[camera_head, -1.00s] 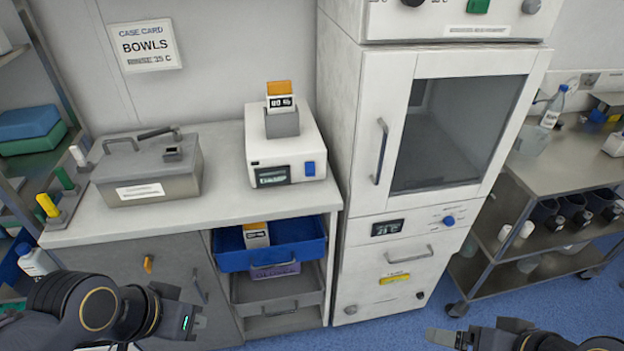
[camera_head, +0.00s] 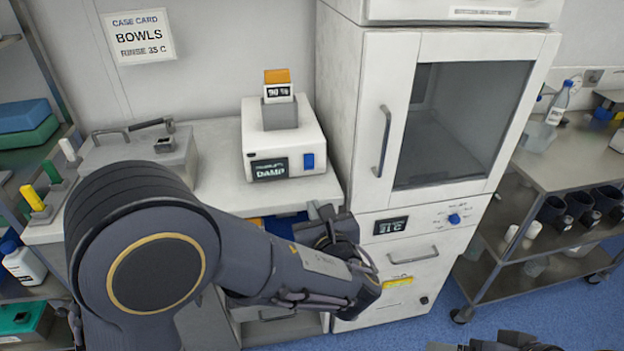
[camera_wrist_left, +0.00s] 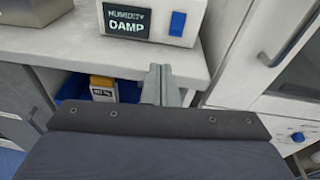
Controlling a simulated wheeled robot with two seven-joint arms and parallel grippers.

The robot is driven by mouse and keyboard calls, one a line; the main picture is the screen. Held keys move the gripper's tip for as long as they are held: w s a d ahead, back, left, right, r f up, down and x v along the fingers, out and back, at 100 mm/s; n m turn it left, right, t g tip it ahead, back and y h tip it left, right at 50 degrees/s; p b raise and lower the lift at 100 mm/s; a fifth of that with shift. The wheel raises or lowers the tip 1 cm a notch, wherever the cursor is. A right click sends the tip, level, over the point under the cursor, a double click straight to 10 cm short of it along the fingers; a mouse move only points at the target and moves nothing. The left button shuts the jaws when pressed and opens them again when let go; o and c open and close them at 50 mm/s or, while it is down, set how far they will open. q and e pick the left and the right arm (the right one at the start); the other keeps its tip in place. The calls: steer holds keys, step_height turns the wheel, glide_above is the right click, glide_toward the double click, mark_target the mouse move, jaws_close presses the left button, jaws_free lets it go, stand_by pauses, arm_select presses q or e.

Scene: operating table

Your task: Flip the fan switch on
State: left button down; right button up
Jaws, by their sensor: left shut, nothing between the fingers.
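A white box unit (camera_head: 284,140) stands on the counter with a blue rocker switch (camera_head: 308,161) at the right of its front. Its dark display (camera_head: 270,169) reads DAMP. No label reading "fan" is legible. In the left wrist view the blue switch (camera_wrist_left: 177,23) shows beyond and above my left gripper (camera_wrist_left: 160,72). That gripper is shut and empty, at the counter's front edge, apart from the switch. In the head view my left gripper (camera_head: 326,212) is below and in front of the unit. My right gripper (camera_head: 440,346) is barely visible at the bottom edge.
A tall white cabinet (camera_head: 345,100) with a blue knob (camera_head: 454,219) stands right of the unit. A grey metal box (camera_head: 185,160) is on the counter's left, partly behind my arm. An orange-topped card (camera_head: 278,84) stands in the unit's holder. A steel cart (camera_head: 560,160) is at right.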

mark_target(309, 169)
arm_select(q)
steer(key=shift+d+m+t+h, duration=0.4)
steer(key=shift+d+m+t, duration=0.15)
steer(key=shift+d, duration=0.5)
steer(key=shift+w, duration=0.15)
steer(key=p+x, duration=0.1)
steer(key=x, duration=1.3)
steer(key=shift+a+f, duration=0.1)
steer(key=shift+a, duration=0.05)
